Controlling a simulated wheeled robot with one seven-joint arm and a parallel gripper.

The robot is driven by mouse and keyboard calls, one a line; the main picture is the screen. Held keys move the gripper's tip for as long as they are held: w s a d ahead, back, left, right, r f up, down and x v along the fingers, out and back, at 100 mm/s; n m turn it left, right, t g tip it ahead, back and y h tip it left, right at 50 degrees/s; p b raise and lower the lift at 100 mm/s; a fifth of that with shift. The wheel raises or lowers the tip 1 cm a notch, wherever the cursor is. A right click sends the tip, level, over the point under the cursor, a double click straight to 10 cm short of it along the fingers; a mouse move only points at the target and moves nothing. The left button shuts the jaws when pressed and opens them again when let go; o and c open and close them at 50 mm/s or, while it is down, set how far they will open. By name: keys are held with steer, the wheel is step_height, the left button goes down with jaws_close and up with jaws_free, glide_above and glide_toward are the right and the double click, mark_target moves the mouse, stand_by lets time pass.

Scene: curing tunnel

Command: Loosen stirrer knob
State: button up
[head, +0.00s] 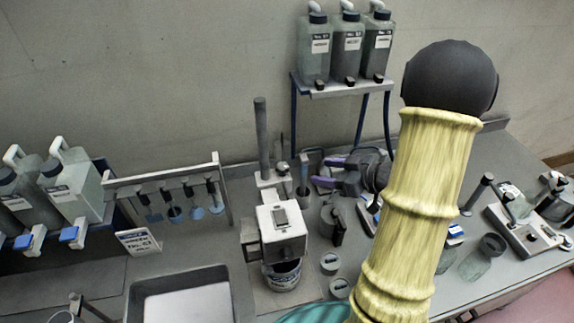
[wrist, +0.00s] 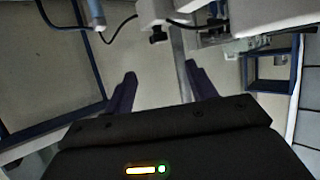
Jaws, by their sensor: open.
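The stirrer stands at the centre of the bench in the head view, with a white box-shaped head (head: 282,235) and a tall dark grey post (head: 262,140) behind it. A tub (head: 283,275) sits under the head. My gripper (head: 326,171) is right of the post, its purple fingers apart and pointing left, with nothing seen between them. In the wrist view my gripper (wrist: 160,82) is open, and a grey post (wrist: 181,65) runs near the right finger. A small dark knob (wrist: 157,36) under a white housing lies beyond the fingertips, apart from them. I cannot clearly tell the knob in the head view.
A shelf (head: 345,88) with several bottles stands behind my gripper. A rack of hanging tools (head: 170,185) and a tray (head: 180,280) are left of the stirrer. Small jars (head: 330,262) stand to its right. A dark cable (wrist: 122,25) curves across the wrist view.

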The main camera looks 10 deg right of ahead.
mark_target(283, 166)
steer(key=p+x, duration=0.3)
steer(key=x, duration=1)
steer(key=shift+w+a+f, duration=0.1)
steer(key=shift+w+f, duration=0.05)
steer(key=shift+f, duration=0.1)
steer(key=c, duration=1)
